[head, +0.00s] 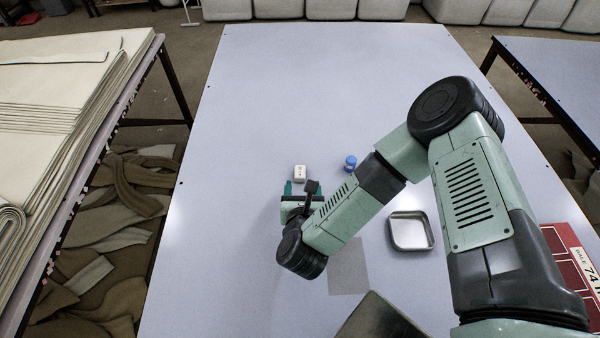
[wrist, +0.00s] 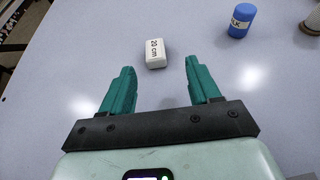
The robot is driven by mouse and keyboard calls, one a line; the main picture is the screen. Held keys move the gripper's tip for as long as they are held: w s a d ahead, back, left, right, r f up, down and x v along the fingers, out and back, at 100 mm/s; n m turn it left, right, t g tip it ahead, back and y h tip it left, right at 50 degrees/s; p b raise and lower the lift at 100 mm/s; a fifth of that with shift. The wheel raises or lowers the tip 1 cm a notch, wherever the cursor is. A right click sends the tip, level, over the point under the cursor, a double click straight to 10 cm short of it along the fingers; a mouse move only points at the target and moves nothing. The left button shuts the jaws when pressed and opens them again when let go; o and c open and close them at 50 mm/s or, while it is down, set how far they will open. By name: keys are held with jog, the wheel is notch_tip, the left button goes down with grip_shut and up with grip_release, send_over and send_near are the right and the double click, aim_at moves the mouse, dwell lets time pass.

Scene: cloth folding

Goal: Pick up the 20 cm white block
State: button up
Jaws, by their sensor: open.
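The white block (head: 300,173) sits on the pale table; in the wrist view the white block (wrist: 155,52) shows the label "20 cm" on its face. My gripper (head: 301,187) is open, with its two green fingers apart and nothing between them. In the wrist view my gripper (wrist: 159,75) points toward the block, which lies just beyond the fingertips, roughly centred between them. I cannot tell the exact height of the fingers above the table.
A blue cylinder (head: 350,163) marked with letters stands right of the block; it also shows in the wrist view (wrist: 242,22). A square metal tray (head: 392,232) lies nearer, at right. A red-and-white sign (head: 577,270) is at the right edge. The far table (head: 325,75) is clear.

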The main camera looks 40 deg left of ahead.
aim_at(300, 173)
jog(key=shift+s+a+x, duration=0.15)
jog(key=shift+x, duration=1.65)
jog(key=shift+s+a+x, duration=0.1)
jog(key=shift+x, duration=1.65)
jog(key=c, duration=1)
